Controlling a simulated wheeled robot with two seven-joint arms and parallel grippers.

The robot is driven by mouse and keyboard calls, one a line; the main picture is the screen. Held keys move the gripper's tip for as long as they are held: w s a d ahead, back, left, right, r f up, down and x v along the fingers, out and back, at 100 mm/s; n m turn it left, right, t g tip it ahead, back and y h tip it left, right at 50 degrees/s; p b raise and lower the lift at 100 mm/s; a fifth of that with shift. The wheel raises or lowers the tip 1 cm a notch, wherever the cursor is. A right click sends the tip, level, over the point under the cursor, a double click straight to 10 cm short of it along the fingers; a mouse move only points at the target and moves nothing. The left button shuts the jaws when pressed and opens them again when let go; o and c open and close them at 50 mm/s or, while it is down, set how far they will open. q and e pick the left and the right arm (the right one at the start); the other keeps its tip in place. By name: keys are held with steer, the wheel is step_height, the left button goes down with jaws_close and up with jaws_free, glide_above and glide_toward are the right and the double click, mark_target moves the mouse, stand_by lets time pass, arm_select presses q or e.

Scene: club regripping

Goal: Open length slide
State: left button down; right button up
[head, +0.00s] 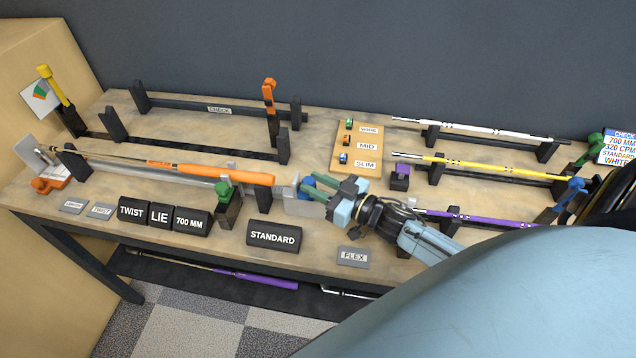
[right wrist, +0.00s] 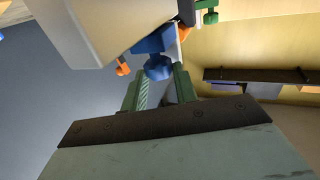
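The length slide (head: 300,206) is a pale grey block at the butt end of an orange-gripped club (head: 230,175), with a blue knob (head: 308,182) on top. My right gripper (head: 316,188) reaches in from the right with its green fingertips at the knob. In the right wrist view, the blue knob (right wrist: 158,67) sits at the tips of my right gripper (right wrist: 160,82), roughly between the two green fingers. The fingers stand apart; whether they touch the knob is unclear. The pale block (right wrist: 95,25) is close by. My left gripper is not in view.
A green-topped clamp (head: 226,200) stands left of the slide. STANDARD (head: 273,235) and FLEX (head: 353,257) blocks lie in front. A wooden board (head: 355,165) and a rack with white (head: 470,130), yellow and purple shafts lie behind and to the right.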

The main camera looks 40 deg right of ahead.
steer(key=o, duration=0.4)
steer(key=shift+s, duration=0.1)
steer(key=b+v, duration=0.1)
steer(key=v, duration=1.2)
steer(key=shift+s, duration=0.15)
